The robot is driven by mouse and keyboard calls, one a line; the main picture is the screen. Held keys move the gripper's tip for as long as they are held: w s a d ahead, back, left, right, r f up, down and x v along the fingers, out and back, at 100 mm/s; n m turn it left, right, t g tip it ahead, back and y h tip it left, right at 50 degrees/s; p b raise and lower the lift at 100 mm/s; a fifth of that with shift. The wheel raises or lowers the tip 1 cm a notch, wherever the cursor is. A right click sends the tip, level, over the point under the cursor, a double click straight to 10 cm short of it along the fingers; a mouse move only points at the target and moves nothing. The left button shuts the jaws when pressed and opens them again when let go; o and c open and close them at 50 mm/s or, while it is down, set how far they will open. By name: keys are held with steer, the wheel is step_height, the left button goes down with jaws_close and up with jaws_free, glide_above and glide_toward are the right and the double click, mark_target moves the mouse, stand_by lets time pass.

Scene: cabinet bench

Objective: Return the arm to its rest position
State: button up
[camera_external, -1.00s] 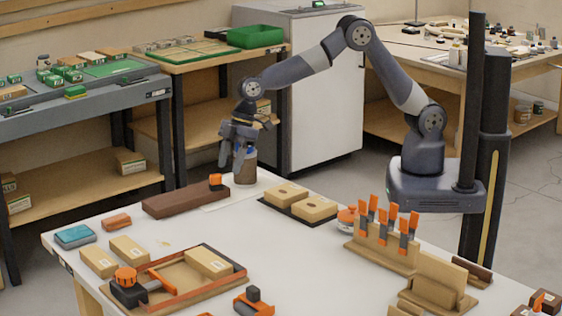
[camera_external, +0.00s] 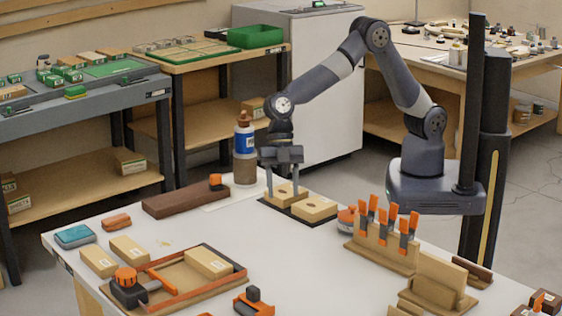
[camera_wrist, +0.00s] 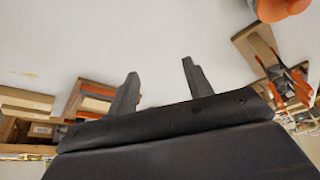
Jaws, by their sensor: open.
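My gripper (camera_external: 283,190) is open and empty, pointing down in front of or above the two wooden blocks (camera_external: 318,208) on a dark mat near the back of the white table. I cannot tell whether its fingers touch them. A bottle (camera_external: 245,141) with a blue label and red cap stands upright on the table to the left, apart from my gripper. In the wrist view my two fingers (camera_wrist: 158,82) are spread with nothing between them, over bare white tabletop.
A brown board (camera_external: 176,202) lies left of the bottle. A wooden rack with orange-handled clamps (camera_external: 378,250) stands to the right. A wooden frame (camera_external: 185,283) with blocks is at front left. The table's middle (camera_external: 300,265) is clear.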

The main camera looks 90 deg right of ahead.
steer(key=s+a+n+g+h, duration=0.1)
steer(key=s+a+n, duration=0.2)
steer(key=s, duration=0.3)
steer(key=s+a+n+g, duration=0.1)
steer(key=s+a+n, duration=0.1)
steer(key=s+n, duration=0.25)
steer(key=shift+m, duration=0.45)
step_height(320, 180, down, 8)
steer(key=shift+s+f, duration=0.1)
stand_by(0.4)
